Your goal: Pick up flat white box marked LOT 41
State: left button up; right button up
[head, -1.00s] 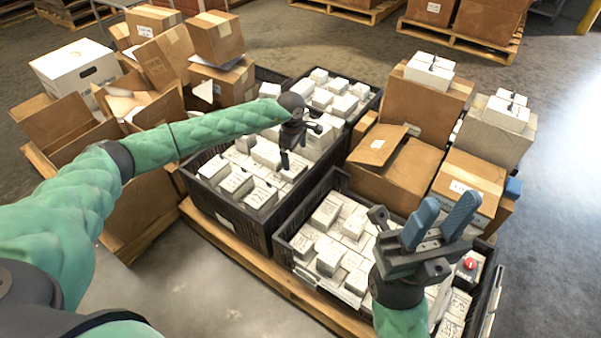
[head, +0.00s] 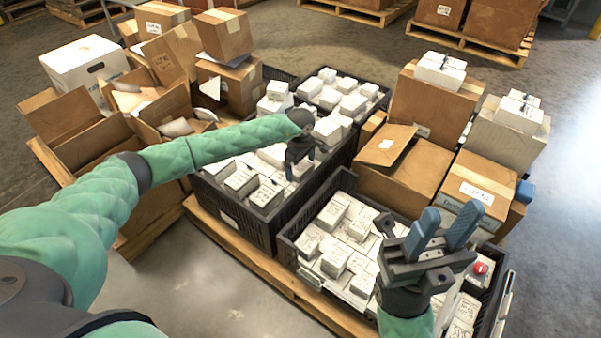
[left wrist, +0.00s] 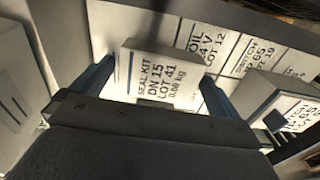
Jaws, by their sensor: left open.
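The flat white box marked LOT 41 (left wrist: 160,75) shows in the left wrist view, with SEAL KIT DN 15 and 0.08 kg printed on its face. My left gripper (left wrist: 157,88) is open, with one blue finger on each side of this box. Whether the fingers touch it I cannot tell. In the head view my left gripper (head: 292,170) is over the black crate (head: 235,212) of white boxes, and the arm hides part of that crate. I cannot single out the box there. My right gripper (head: 447,224) is open and empty above the front right crate.
Other white boxes (left wrist: 285,100) lie close around, one near the right finger. The front right crate (head: 292,250) holds more white boxes and a red button (head: 480,268). Cardboard boxes (head: 425,110) stand at the right, and open cartons (head: 75,130) at the left.

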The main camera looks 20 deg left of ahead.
pick_arm(q)
jog(key=shift+a+f, duration=0.1)
jog(key=shift+f, duration=0.35)
jog(key=shift+c, duration=0.4)
jog(key=c, duration=0.8)
jog(key=shift+r, duration=0.15)
jog(key=shift+c, duration=0.2)
